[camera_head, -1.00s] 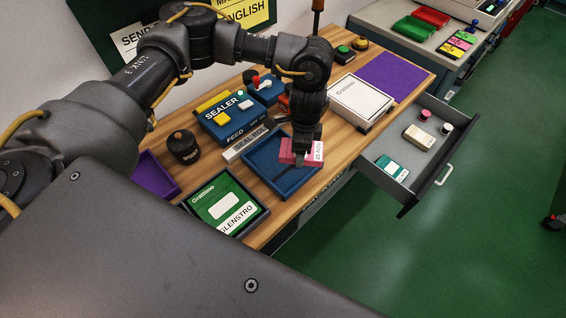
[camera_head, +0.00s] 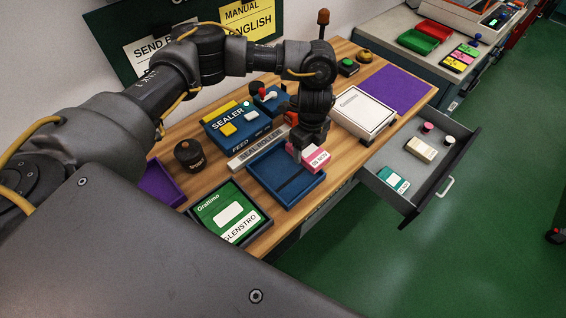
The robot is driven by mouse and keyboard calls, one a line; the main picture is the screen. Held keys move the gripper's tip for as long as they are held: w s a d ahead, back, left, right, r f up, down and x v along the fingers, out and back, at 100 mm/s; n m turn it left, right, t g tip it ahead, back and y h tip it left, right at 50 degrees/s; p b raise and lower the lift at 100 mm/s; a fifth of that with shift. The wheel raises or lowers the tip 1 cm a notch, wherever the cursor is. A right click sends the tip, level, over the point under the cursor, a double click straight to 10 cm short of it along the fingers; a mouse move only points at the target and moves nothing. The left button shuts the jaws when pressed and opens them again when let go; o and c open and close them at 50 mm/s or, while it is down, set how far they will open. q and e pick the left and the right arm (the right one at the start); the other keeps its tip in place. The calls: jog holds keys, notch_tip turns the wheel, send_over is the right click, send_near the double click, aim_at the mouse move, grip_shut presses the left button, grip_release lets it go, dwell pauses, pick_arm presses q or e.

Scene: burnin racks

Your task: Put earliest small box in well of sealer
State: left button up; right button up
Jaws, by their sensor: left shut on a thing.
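My left gripper (camera_head: 300,150) points down and is shut on a small pink box (camera_head: 313,158) with a white label that seems to read "05 NOV". The box is at the right end of the blue tray (camera_head: 262,180), over or at its rim; I cannot tell whether it touches. The blue sealer (camera_head: 233,125) stands behind the tray, with a yellow panel and the word "FEED" on its front. A grey "SEAL ROLLER" bar (camera_head: 257,148) lies between them. Two more small boxes, cream (camera_head: 421,149) and teal-white (camera_head: 393,181), lie in the open drawer. My right gripper is out of view.
The open grey drawer (camera_head: 440,165) juts out at the right. A white Grattimo box (camera_head: 362,110) and a purple mat (camera_head: 392,88) lie on the bench. A green Grattimo box (camera_head: 226,212) and a dark brown pot (camera_head: 188,154) are at the left.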

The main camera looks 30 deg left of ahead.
pick_arm(q)
jog(key=a, duration=0.1)
jog(key=s+a+f, duration=0.1)
jog(key=shift+a, duration=0.35)
send_over(282, 171)
jog(key=d, duration=0.1)
jog(key=f, duration=0.4)
jog(key=shift+w+d+f, duration=0.15)
jog(key=shift+w+f, duration=0.05)
jog(key=shift+f, duration=0.05)
jog(key=shift+s+a+f, duration=0.15)
jog(key=shift+a+f, duration=0.3)
jog(key=shift+f, duration=0.2)
notch_tip(282, 171, down, 2)
jog(key=shift+s+a+f, duration=0.1)
jog(key=shift+s+f, duration=0.05)
jog(key=shift+f, duration=0.5)
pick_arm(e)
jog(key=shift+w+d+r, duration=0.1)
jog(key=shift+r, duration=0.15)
